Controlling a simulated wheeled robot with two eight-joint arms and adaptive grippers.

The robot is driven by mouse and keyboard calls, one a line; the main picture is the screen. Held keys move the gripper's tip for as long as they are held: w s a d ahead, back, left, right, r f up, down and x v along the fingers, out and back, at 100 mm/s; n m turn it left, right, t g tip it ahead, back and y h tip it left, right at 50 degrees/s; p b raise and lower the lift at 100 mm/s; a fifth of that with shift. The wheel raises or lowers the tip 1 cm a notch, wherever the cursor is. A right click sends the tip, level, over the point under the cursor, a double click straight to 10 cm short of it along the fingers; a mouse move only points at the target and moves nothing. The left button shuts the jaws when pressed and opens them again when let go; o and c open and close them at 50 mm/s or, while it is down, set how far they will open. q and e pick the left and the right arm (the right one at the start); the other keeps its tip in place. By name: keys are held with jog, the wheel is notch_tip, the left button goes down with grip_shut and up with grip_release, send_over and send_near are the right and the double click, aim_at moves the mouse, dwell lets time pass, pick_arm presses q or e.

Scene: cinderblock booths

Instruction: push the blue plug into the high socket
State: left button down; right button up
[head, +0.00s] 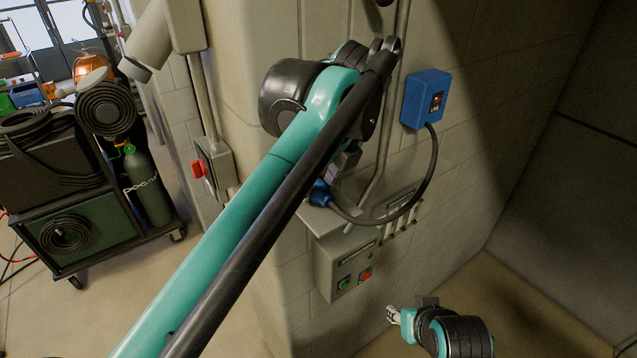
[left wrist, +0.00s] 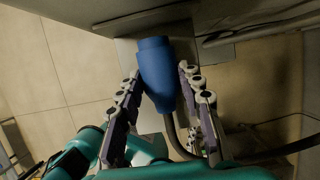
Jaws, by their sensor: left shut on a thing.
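The blue plug (head: 321,192) is beside the wall, partly hidden by my left arm in the head view. In the left wrist view, the plug (left wrist: 158,75) lies between the two finger rows of my left gripper (left wrist: 160,80), which is shut on it. A dark cable loops from the plug up to a blue box (head: 426,98) on the wall. I cannot make out the high socket; my left arm covers part of the wall. My right gripper (head: 393,315) is low at the bottom of the head view, away from the plug; its opening is unclear.
A grey box (head: 345,262) with green and red buttons is below the plug. A narrow panel (head: 402,216) is right of it. A grey switch box with a red handle (head: 200,169) is left. A welding cart (head: 80,210) stands at far left. Floor lies clear at lower right.

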pick_arm(q)
jog(key=shift+r+p, duration=2.35)
jog(key=shift+r, duration=0.2)
